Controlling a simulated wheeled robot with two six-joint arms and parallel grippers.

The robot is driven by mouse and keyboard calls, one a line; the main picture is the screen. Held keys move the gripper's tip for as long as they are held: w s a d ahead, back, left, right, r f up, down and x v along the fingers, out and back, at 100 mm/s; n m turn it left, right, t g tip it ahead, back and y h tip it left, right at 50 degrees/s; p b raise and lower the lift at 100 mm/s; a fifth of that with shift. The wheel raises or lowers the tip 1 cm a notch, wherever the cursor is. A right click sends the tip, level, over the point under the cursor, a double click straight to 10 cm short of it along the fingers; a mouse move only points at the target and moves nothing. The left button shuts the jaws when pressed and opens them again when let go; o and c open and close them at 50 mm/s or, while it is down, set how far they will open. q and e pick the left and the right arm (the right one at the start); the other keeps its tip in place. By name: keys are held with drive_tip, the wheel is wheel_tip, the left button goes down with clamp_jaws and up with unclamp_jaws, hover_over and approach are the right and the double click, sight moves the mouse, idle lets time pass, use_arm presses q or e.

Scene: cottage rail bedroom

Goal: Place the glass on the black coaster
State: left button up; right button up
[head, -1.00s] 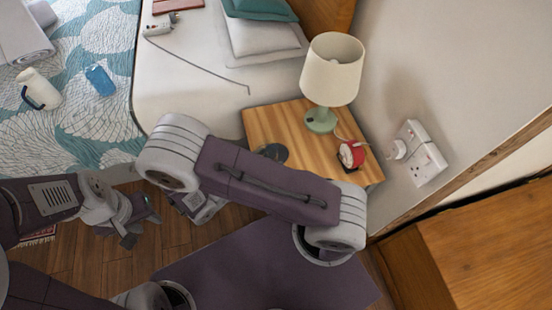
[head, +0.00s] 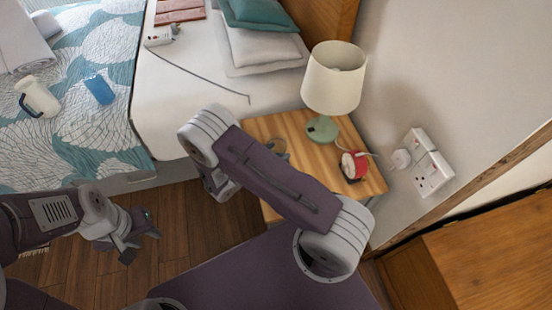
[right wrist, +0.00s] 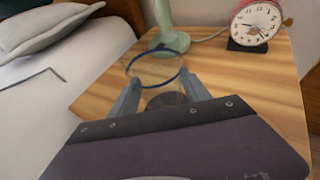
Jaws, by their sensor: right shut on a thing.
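The clear glass with a blue rim (right wrist: 154,70) is between the fingers of my right gripper (right wrist: 160,88), which is shut on it, in the right wrist view. The dark round coaster (right wrist: 167,100) shows below and through the glass, on the wooden bedside table (right wrist: 225,72). I cannot tell whether the glass touches the coaster. In the head view my right arm hides most of that gripper, and the glass and coaster show only in part past the arm. My left gripper (head: 132,240) hangs empty over the floor at the left; its finger gap is unclear.
A lamp with a green base (head: 333,80) and a red alarm clock (head: 353,166) stand on the table, beyond the glass. A wall socket (head: 428,165) is at the right.

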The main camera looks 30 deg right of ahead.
wheel_tip(320, 180, down, 3)
drive_tip(key=shift+f+b, duration=0.2)
drive_tip(key=shift+b, duration=0.2)
drive_tip(key=shift+f, duration=0.15)
drive_tip(key=o, duration=1.7)
